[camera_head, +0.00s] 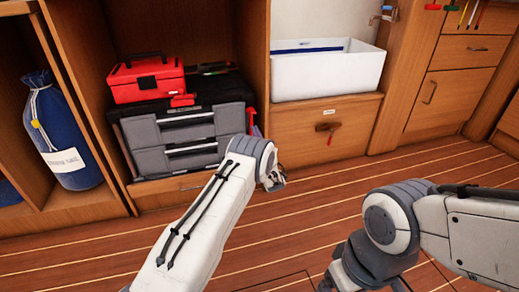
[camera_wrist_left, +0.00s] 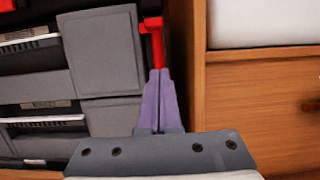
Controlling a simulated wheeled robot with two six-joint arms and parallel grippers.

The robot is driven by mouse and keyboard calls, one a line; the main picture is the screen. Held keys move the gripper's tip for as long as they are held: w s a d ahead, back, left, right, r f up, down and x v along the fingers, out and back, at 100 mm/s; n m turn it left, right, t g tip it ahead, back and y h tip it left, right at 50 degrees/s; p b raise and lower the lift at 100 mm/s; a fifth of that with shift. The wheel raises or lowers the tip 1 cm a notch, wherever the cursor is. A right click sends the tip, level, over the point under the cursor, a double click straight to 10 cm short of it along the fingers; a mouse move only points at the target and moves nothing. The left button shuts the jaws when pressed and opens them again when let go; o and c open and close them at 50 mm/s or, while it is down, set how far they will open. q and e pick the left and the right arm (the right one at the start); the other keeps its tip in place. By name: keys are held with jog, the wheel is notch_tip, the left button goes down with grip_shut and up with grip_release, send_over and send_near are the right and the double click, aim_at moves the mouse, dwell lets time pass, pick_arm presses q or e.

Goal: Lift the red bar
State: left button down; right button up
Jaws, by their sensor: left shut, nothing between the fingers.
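The red bar (camera_wrist_left: 153,40) is an upright red piece in the narrow gap at the right side of the grey toolbox. Its upper end bends or widens at the top in the left wrist view. In the head view only a small part of the red bar (camera_head: 249,117) shows, above my left wrist. My left gripper (camera_wrist_left: 159,75) has purple fingers that are shut and empty. Their tips lie just at the lower visible end of the bar; whether they touch it I cannot tell. In the head view the left fingers (camera_head: 257,130) are mostly hidden by the wrist.
The grey toolbox (camera_head: 180,140) stands in an open cabinet, with a red case (camera_head: 147,79) on top. A wooden cabinet wall is close on the right. A white bin (camera_head: 328,72) sits above a drawer. My right arm (camera_head: 390,215) is at lower right, its fingers not discernible.

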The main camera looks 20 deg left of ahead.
pick_arm(q)
jog(key=r, duration=0.2)
jog(key=r+b, duration=0.1)
jog(key=r, duration=0.1)
jog(key=shift+w+a+r, duration=0.1)
jog(key=shift+w, duration=0.1)
pick_arm(e)
notch_tip(320, 180, down, 2)
jog(key=shift+f, duration=0.15)
pick_arm(q)
notch_tip(320, 180, up, 3)
jog(key=shift+f+p, duration=0.1)
jog(key=shift+p, duration=0.85)
pick_arm(e)
notch_tip(320, 180, up, 2)
jog(key=shift+r, duration=0.1)
